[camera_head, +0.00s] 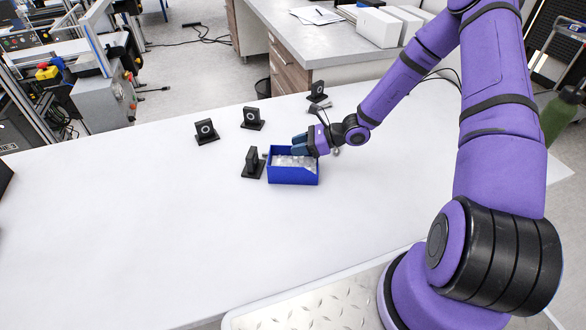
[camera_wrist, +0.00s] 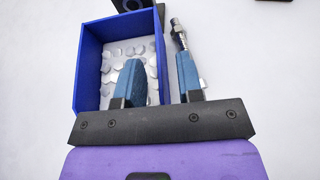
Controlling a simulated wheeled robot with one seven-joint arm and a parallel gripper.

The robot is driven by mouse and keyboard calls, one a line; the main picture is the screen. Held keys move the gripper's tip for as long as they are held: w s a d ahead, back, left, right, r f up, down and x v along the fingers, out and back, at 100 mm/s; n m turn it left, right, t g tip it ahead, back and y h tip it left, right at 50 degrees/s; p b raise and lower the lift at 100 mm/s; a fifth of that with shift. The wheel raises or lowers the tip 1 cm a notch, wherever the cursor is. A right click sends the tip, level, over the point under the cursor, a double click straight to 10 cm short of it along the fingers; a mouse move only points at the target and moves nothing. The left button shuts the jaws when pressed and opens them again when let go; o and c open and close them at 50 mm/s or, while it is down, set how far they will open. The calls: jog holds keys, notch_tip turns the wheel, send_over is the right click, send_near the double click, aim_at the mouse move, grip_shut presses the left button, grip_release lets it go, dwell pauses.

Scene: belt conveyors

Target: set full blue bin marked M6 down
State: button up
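The blue bin (camera_head: 292,178) stands on the white table in the head view and looks upright. It holds many small silver hex pieces, and no M6 mark is readable. In the wrist view the bin (camera_wrist: 89,60) is at the left. My gripper (camera_head: 297,145) is at the bin's far side. In the wrist view my gripper (camera_wrist: 156,65) has one blue finger over the bin's inside and the other outside. The bin's side wall runs between them, with a visible gap on each side. The gripper looks open.
A black stand (camera_head: 252,162) is close to the bin's left. Other black ring-marked stands (camera_head: 206,131) (camera_head: 252,118) (camera_head: 317,92) are farther back. A silver bolt (camera_wrist: 179,38) shows beyond the outer finger. The table (camera_head: 130,220) is clear to the left and front.

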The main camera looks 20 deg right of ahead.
grip_shut()
dwell(1.4)
